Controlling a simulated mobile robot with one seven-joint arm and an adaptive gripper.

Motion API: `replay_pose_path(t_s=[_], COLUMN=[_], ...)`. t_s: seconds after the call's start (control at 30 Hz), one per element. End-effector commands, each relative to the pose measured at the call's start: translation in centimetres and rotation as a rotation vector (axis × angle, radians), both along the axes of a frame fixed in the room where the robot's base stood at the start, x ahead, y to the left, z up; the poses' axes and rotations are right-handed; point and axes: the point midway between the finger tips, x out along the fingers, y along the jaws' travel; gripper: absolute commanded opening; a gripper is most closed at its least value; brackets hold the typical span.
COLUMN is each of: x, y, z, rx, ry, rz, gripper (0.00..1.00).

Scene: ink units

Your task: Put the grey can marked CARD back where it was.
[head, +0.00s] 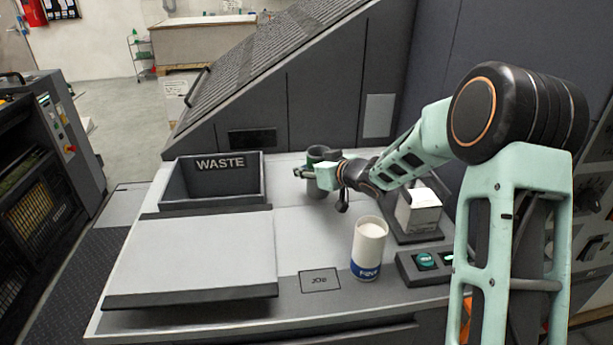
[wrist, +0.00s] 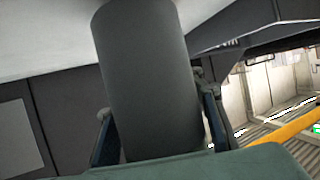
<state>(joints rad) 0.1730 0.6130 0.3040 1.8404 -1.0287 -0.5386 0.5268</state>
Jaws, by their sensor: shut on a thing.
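A dark grey can (head: 319,154) is upright at the back of the worktop, just right of the WASTE bin. My gripper (head: 318,176) is shut on it from the front right. In the wrist view the plain grey side of the can (wrist: 152,85) fills the middle between my two fingers (wrist: 160,135). No CARD marking shows on the visible side. I cannot tell whether the can's base touches the worktop. A white can with a blue label (head: 368,248) stands apart, nearer the front.
The WASTE bin (head: 213,199) stands at the back left, behind a flat grey panel (head: 190,255). A square marked JOB (head: 319,280) lies bare at the front. A white box on a dark stand (head: 418,212) and a button panel (head: 425,264) are at the right.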

Motion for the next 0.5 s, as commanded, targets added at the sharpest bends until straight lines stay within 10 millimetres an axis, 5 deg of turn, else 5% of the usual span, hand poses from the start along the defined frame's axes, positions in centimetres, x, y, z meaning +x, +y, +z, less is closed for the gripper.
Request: replay_pose_path(t_s=[0.1,0.5], x=[-0.1,-0.1], y=[0.0,-0.1], z=[-2.2,-2.6], rx=[0.000,0.000], ry=[0.003,0.001], rz=[-0.001,-0.001], gripper=[0.00,0.00])
